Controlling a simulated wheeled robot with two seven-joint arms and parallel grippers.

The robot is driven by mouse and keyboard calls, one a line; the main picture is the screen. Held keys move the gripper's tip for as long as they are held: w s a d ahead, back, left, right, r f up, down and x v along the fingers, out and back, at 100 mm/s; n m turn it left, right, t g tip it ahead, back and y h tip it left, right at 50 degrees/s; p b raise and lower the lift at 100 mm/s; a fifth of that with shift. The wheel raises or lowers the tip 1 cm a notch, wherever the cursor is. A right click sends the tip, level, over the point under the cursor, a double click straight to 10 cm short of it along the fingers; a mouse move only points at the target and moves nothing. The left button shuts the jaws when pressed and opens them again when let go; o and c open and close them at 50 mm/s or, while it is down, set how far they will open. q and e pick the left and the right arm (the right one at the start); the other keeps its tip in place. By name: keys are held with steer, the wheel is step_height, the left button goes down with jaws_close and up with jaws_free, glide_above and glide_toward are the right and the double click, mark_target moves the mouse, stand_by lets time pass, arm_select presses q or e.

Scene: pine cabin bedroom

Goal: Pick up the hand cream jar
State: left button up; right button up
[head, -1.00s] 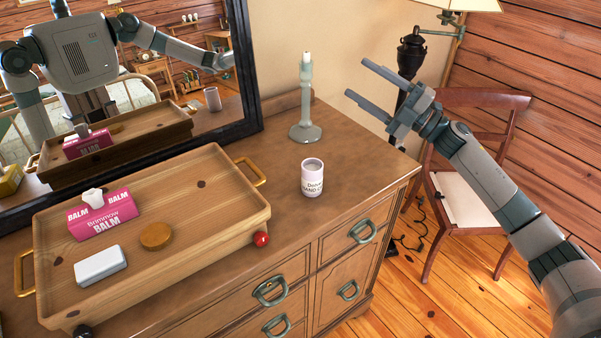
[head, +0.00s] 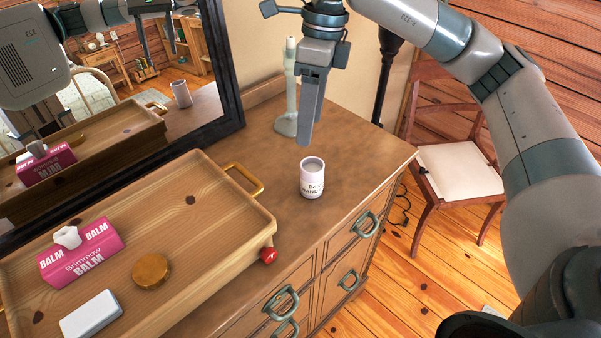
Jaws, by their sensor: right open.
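The hand cream jar (head: 312,180) is a small pale pink-white cylinder with dark lettering. It stands upright on the wooden dresser top (head: 362,160), right of the tray. My right gripper (head: 306,140) points down above and just behind the jar, apart from it as far as I can tell. Its fingers are open and empty, seen nearly edge-on so they overlap. My left gripper does not show directly.
A wooden tray (head: 228,205) with brass handles holds a pink balm box (head: 82,255), a white bar (head: 90,315) and a round brown disc (head: 151,270). A pale green candlestick (head: 287,122) stands behind my right gripper. A mirror (head: 232,100) backs the dresser. A red ball-like thing (head: 268,255) sits at the tray's corner.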

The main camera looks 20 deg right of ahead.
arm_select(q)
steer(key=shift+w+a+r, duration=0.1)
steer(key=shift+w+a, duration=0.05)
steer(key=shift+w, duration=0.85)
arm_select(e)
steer(key=shift+w+d+r+t+h, duration=0.15)
steer(key=shift+d+r+h, duration=0.1)
steer(key=shift+d+h, duration=0.25)
steer(key=shift+w+d+r+t+h, duration=0.15)
steer(key=shift+d+r+h, duration=0.15)
steer(key=shift+d, duration=0.3)
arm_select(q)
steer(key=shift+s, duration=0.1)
